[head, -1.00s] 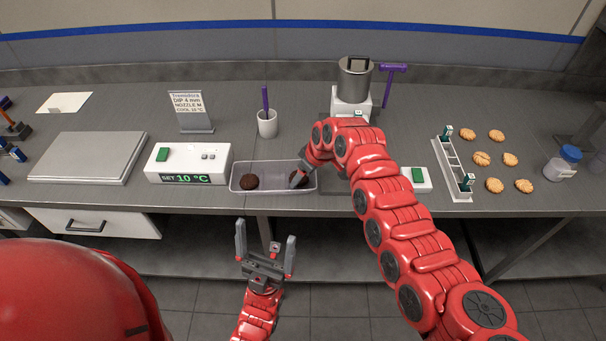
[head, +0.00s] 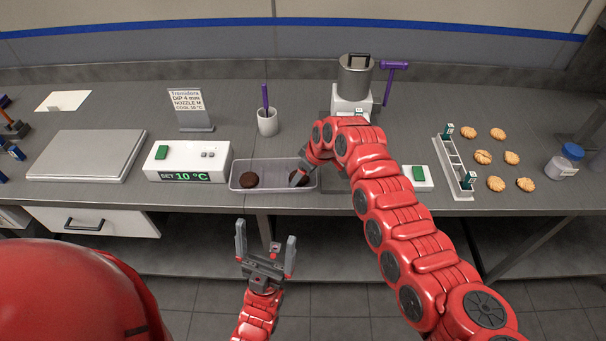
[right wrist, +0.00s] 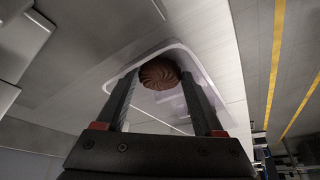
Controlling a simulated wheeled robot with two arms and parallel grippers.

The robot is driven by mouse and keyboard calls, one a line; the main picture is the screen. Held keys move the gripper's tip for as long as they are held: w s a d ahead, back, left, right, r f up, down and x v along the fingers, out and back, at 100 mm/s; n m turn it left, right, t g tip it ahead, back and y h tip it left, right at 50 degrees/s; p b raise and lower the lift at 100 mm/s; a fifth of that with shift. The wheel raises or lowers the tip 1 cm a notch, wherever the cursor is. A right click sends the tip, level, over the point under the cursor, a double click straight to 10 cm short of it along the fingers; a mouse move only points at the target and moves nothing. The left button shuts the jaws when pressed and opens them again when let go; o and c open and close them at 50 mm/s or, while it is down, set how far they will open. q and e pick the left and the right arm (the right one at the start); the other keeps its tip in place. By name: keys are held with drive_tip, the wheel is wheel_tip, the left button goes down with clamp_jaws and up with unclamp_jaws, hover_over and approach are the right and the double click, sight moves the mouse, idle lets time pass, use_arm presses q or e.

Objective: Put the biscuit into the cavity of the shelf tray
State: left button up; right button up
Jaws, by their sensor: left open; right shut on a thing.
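A shallow pale tray (head: 272,185) lies near the bench's front edge. One dark round biscuit (head: 249,180) sits in its left part. My right gripper (head: 298,179) reaches down into the tray's right part and is shut on a second dark biscuit, mostly hidden in the head view. In the right wrist view this biscuit (right wrist: 159,73) has a swirled brown face and sits between the two fingertips, with the tray's rim (right wrist: 184,46) around it. My left gripper (head: 266,250) is open and empty before the bench.
A white box reading 10 °C (head: 188,162) is left of the pale tray; a purple-handled cup (head: 267,122) stands behind it. A steel pot (head: 355,75) stands farther back. Several golden biscuits (head: 496,184) and a blue-lidded jar (head: 565,162) lie right. My right arm hides part of the bench.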

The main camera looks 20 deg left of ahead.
drive_tip(key=o, duration=0.5)
drive_tip(key=shift+r, duration=0.15)
drive_tip(key=shift+r, duration=2.1)
drive_tip(key=o, duration=0.3)
